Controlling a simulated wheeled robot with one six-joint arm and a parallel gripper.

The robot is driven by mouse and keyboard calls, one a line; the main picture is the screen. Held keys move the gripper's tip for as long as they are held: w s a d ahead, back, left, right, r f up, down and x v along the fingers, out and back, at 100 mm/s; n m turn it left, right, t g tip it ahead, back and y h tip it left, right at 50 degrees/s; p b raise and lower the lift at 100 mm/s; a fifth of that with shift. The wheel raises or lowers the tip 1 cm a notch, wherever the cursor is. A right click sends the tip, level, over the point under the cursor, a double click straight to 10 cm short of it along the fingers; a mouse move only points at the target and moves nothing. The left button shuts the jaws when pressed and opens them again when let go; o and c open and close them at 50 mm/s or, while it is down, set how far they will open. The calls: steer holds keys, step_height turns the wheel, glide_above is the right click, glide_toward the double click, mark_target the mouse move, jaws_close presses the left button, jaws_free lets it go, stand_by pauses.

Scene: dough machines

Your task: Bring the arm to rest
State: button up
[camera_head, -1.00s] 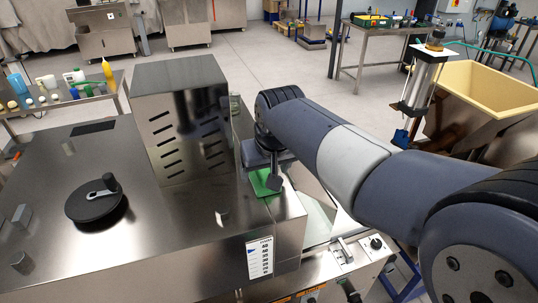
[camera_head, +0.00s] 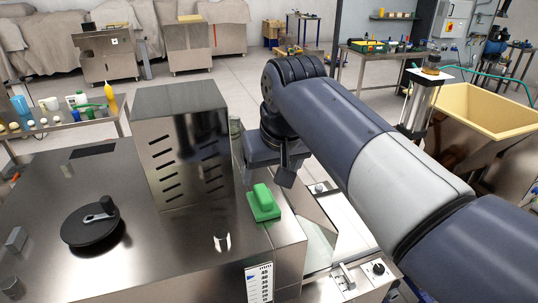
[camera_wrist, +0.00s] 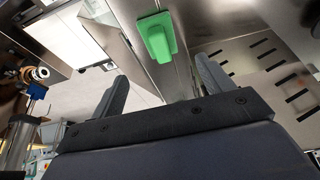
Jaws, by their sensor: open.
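My gripper (camera_wrist: 160,95) is open and empty in the wrist view, its two dark fingers apart. In the head view my gripper (camera_head: 284,178) hangs at the end of my blue-grey arm, partly hidden behind the wrist. A green block-like handle (camera_head: 264,203) sits on the steel machine's edge, just below and in front of my gripper. It also shows in the wrist view (camera_wrist: 158,38), beyond the fingers and apart from them.
The steel machine (camera_head: 120,240) with a slotted housing (camera_head: 180,150) and a black round knob (camera_head: 92,222) fills the left. A yellow tub (camera_head: 490,110) stands at the right. A side table with bottles (camera_head: 60,135) is at the left. Open floor lies behind.

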mark_target(264, 194)
steer(key=p+x, duration=0.1)
steer(key=x, duration=1)
steer(key=shift+f, duration=0.25)
steer(key=shift+w, duration=0.25)
steer(key=shift+s+r, duration=0.1)
steer(key=shift+r, duration=1.55)
steer(key=shift+f, duration=0.15)
